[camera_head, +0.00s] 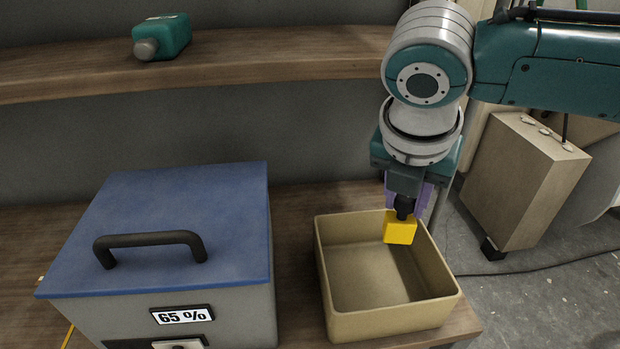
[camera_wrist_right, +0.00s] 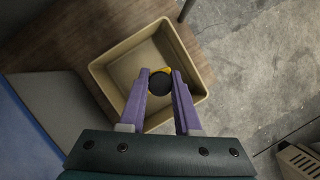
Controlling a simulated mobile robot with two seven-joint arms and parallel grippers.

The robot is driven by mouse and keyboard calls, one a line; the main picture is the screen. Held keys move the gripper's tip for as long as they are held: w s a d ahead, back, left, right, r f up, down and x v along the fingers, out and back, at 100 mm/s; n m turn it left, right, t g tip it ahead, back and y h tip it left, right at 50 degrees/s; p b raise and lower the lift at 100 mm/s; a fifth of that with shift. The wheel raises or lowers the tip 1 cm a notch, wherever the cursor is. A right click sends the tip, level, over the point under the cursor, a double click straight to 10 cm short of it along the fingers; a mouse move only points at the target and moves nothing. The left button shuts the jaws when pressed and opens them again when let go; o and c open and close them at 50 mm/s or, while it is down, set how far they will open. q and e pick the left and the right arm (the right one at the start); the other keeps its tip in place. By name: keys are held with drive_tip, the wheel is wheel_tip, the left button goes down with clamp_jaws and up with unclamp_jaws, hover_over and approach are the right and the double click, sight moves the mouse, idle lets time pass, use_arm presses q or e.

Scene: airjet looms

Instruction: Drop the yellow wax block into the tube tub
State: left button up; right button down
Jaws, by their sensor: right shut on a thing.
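The yellow wax block (camera_head: 400,228) hangs from my right gripper (camera_head: 404,200) above the back right part of a tan open tub (camera_head: 388,319). In the right wrist view, my right gripper (camera_wrist_right: 160,82) has its purple fingers shut on a dark round part, with a yellow edge of the block (camera_wrist_right: 166,71) showing behind it. The tub (camera_wrist_right: 105,78) lies below the fingers in that view, and its visible floor is empty. The block seems close to the rim height, but I cannot tell its exact clearance. My left gripper is not in view.
A grey box with a blue lid (camera_head: 190,220), black handle and "65 %" label stands left of the tub on the wooden bench (camera_head: 297,250). A teal bottle-like object (camera_head: 163,37) lies on the upper shelf (camera_head: 290,58). A beige cabinet (camera_head: 520,185) stands on the floor at right.

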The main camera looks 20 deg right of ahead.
drive_tip(key=c, duration=0.5)
unclamp_jaws()
drive_tip(key=v, duration=1)
drive_tip(key=shift+f, duration=0.15)
